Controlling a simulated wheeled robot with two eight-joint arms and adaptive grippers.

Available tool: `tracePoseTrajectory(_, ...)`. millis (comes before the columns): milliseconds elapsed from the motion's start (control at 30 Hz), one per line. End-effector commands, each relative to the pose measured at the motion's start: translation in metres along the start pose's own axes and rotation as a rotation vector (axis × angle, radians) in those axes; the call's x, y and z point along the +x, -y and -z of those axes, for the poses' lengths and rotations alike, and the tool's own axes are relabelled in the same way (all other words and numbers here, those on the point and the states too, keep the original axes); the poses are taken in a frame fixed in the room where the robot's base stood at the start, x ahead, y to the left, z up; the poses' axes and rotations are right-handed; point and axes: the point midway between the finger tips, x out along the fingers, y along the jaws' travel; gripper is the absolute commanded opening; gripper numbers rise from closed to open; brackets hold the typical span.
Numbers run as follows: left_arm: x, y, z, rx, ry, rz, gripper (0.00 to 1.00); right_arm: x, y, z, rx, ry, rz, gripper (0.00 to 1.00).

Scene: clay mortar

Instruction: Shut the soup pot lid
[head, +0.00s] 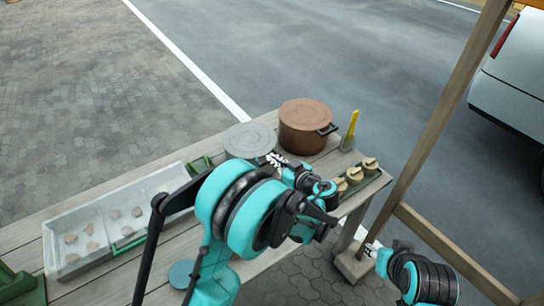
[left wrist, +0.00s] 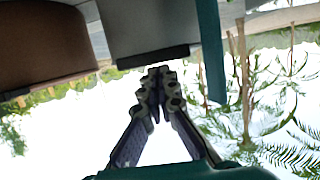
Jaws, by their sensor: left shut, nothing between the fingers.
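Two pots stand at the far edge of the wooden table: a grey pot with a flat round grey top (head: 248,140) and a brown pot (head: 304,118) to its right. Both tops look level and covered; I cannot tell which is the soup pot. In the left wrist view the grey pot (left wrist: 150,25) hangs inverted with a dark handle (left wrist: 153,57), and the brown pot (left wrist: 42,42) is at the left. My left gripper (head: 276,160) is shut and empty close to the grey pot's handle; contact is unclear. My right gripper (head: 370,250) is low at the right, off the table.
A pale tray (head: 62,270) with several small lumps lies at the left. A yellow-handled tool (head: 350,128) stands right of the brown pot. Several beige pieces (head: 354,176) sit in a green tray at the right end. A wooden post (head: 440,125) rises at the right.

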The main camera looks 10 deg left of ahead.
Motion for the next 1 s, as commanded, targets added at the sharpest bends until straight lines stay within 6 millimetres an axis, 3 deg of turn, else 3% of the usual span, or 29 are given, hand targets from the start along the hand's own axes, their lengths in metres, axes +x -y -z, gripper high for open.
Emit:
tracePoseTrajectory(233,0.004,0.0,-0.019,0.0,0.001,0.0,0.0,0.012,0.0,-0.009,0.0,0.0,0.0,0.4)
tracePoseTrajectory(767,0.006,0.001,-0.022,-0.001,0.004,0.003,0.0,0.013,0.0,-0.009,0.0,0.0,0.0,0.4)
tracePoseTrajectory(867,0.006,0.001,-0.017,-0.002,0.003,0.003,0.0,0.011,0.0,-0.007,0.0,0.0,0.0,0.4)
tracePoseTrajectory(1000,0.009,0.001,0.006,-0.002,0.0,0.003,0.0,-0.002,0.0,0.001,0.0,0.0,0.0,0.4)
